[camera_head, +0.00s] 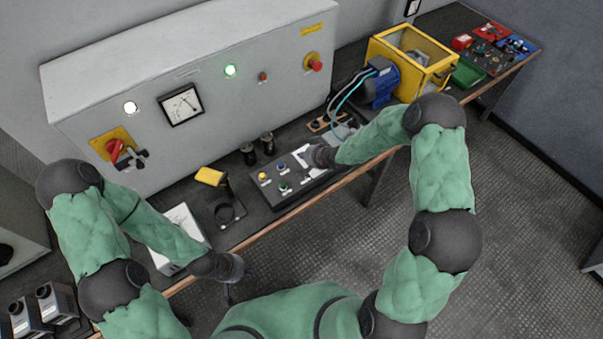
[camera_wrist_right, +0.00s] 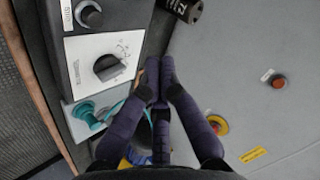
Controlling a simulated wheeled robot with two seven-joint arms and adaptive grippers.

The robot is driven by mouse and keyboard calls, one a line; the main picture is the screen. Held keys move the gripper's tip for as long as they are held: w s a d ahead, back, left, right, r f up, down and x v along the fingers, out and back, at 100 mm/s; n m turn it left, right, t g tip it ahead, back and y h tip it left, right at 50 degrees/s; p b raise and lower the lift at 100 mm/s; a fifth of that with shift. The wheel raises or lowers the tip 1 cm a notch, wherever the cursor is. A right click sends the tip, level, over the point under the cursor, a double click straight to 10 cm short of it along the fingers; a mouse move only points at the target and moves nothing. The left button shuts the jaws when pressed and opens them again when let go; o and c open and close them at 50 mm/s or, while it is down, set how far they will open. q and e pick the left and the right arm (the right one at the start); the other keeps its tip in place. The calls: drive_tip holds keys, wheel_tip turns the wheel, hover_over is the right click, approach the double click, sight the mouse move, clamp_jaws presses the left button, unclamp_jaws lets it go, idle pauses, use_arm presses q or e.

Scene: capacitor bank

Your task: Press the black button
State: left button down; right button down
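A dark control box (camera_head: 290,203) lies on the bench with yellow, blue and green buttons on top. A small dark round button (camera_wrist_right: 90,16) with a label beside it shows at the upper left of the right wrist view; it looks black or grey. Beside it is a white plate with a black rotary knob (camera_wrist_right: 108,67). My right gripper (camera_head: 316,156) is over the box's right end in the head view. In the wrist view its fingertips (camera_wrist_right: 159,65) are together, empty, beside the white plate. My left gripper (camera_head: 229,290) hangs low by the bench's front edge, its fingers unclear.
A grey cabinet (camera_head: 215,105) with a gauge, lamps and a red switch stands behind. Dark cylinders (camera_head: 249,154) stand behind the box. A yellow frame (camera_head: 413,52) and a blue motor (camera_head: 379,83) are to the right. Floor in front of the bench is clear.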

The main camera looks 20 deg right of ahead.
drive_tip(key=shift+f+b, duration=3.05)
drive_tip(key=shift+f, duration=1.15)
drive_tip(key=shift+f+b, duration=0.3)
drive_tip(key=shift+f, duration=0.1)
drive_tip(key=shift+f+b, duration=0.65)
drive_tip(key=shift+f, duration=0.25)
drive_tip(key=shift+r, duration=0.2)
drive_tip(key=shift+r+p, duration=1)
drive_tip(key=shift+r, duration=0.15)
drive_tip(key=shift+r+p, duration=2)
drive_tip(key=shift+r, duration=0.6)
drive_tip(key=shift+f, duration=0.1)
